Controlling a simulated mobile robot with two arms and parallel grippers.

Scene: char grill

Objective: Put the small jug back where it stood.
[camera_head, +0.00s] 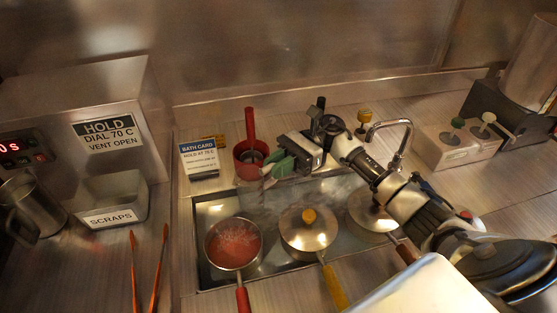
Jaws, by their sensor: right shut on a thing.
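My right gripper (272,163) reaches in from the right over the bath. The contact is small and partly hidden. I cannot tell whether the jug's base touches the counter. My left gripper is not in view.
A sunken bath (207,275) holds a pan of red liquid (233,244) and lidded pots (308,229). A bath card (199,159) stands left of the jug. A tap (405,135), a scraps bin (112,202) and a metal pitcher (36,208) stand around.

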